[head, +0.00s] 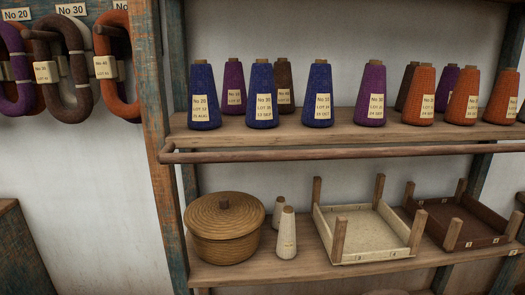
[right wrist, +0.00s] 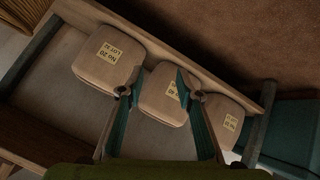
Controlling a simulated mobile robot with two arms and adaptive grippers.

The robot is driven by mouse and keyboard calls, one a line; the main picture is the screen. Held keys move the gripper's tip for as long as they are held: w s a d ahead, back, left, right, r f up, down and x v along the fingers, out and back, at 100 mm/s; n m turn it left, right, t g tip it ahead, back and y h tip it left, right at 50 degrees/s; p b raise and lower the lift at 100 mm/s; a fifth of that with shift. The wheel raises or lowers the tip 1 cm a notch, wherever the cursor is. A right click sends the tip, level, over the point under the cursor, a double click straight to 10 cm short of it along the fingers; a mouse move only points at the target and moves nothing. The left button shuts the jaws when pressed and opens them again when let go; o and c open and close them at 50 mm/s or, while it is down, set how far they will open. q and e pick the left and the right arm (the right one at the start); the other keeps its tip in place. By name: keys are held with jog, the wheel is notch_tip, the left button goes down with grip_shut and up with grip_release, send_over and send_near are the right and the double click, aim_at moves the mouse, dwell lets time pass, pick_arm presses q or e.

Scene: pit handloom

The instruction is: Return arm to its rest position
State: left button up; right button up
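My right gripper (right wrist: 160,80) shows in the right wrist view, with its two teal-edged fingers spread apart. The gap between them looks empty. A rounded tan block (right wrist: 160,103) with a pale label lies behind that gap, partly covered by the right finger; whether a finger touches it is unclear. Neither arm and neither gripper shows in the head view, so my left gripper is out of sight.
In the right wrist view, more labelled blocks (right wrist: 108,55) (right wrist: 226,122) lie in a wooden tray (right wrist: 57,85). The head view shows a shelf rail (head: 330,152), yarn cones (head: 262,97), a lidded basket (head: 225,243), open trays (head: 372,258) and hanging skeins (head: 75,100).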

jog(key=s+a+f+m+g, duration=0.1)
jog(key=s+a+f+g, duration=0.2)
jog(key=s, duration=0.8)
jog(key=s+a+f+m+g, duration=0.1)
jog(key=s+a+f+g, duration=0.1)
jog(key=s+a+f, duration=0.4)
jog(key=s+a+f+m+g, duration=0.1)
jog(key=s+a+f+g, duration=0.2)
jog(key=s, duration=1.4)
jog(key=a+f, duration=0.1)
jog(key=a, duration=0.3)
jog(key=shift+a+f+g+y, duration=0.25)
jog(key=shift+a+g+y, duration=0.05)
jog(key=shift+a+y, duration=0.1)
